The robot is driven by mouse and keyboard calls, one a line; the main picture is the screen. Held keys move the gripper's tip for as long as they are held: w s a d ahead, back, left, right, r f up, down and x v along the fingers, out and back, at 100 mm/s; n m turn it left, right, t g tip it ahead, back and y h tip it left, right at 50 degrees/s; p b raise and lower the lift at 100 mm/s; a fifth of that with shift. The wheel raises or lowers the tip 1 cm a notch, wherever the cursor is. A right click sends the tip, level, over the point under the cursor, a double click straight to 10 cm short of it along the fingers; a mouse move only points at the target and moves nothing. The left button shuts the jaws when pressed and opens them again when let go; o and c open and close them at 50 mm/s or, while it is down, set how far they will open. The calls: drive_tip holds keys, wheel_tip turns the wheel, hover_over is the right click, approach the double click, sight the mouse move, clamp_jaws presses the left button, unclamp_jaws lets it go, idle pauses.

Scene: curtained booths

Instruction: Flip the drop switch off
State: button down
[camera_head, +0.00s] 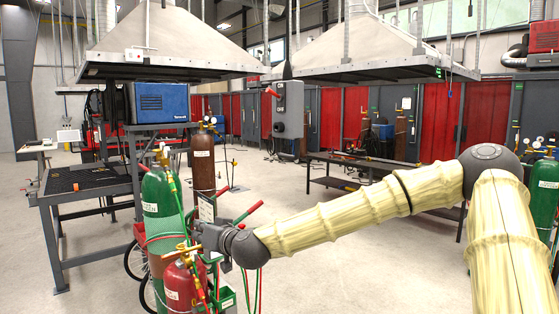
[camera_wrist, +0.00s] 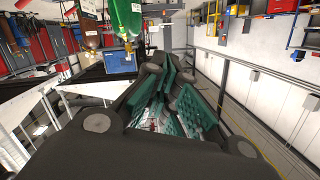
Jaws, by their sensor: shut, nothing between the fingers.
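The drop switch (camera_head: 289,110) is a grey box hanging from above, in the middle of the head view. Its red lever (camera_head: 272,92) sticks out on the upper left side. Small lettering next to the lever is too small to read surely. My gripper (camera_head: 203,236) is low and to the left of the switch, well apart from it, in front of the gas cylinders. In the wrist view my gripper (camera_wrist: 178,88) shows its dark fingers with green ribbed pads, shut with nothing held. I cannot make out the switch in the wrist view.
A green cylinder (camera_head: 157,205), a brown cylinder (camera_head: 203,165) and a red cylinder (camera_head: 178,288) stand close around my gripper. A blue machine (camera_head: 160,102) is on a stand at the left. A low bench (camera_head: 380,162) is behind. Open floor lies between.

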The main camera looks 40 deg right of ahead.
drive_tip(key=s+d+r+m+t+h, duration=0.15)
drive_tip(key=d+r, duration=0.45)
drive_tip(key=r, duration=0.6)
drive_tip(key=s+d+r+m+t+h, duration=0.1)
drive_tip(key=s+d+r+t, duration=0.15)
drive_tip(key=d+r, duration=0.6)
drive_tip(key=m+t+h, duration=0.3)
drive_tip(key=h, duration=0.1)
approach(284, 75)
drive_tip(key=s, duration=0.1)
drive_tip(key=s+a, duration=0.1)
drive_tip(key=s, duration=0.1)
drive_tip(key=shift+s+a+r, duration=0.3)
drive_tip(key=shift+a, duration=0.05)
drive_tip(key=shift+a+r, duration=0.1)
drive_tip(key=p+x, duration=0.4)
drive_tip(key=x, duration=0.6)
drive_tip(key=shift+w+p, duration=0.2)
drive_tip(key=shift+p, duration=0.15)
drive_tip(key=shift+a+f, duration=0.25)
drive_tip(key=shift+f, duration=0.3)
drive_tip(key=shift+w+a+f+p, duration=0.1)
drive_tip(key=shift+a+f+p, duration=0.25)
drive_tip(key=shift+f, duration=0.3)
drive_tip(key=shift+w+a+f+p, duration=0.1)
drive_tip(key=shift+a+f+p, duration=0.25)
drive_tip(key=shift+f, duration=0.3)
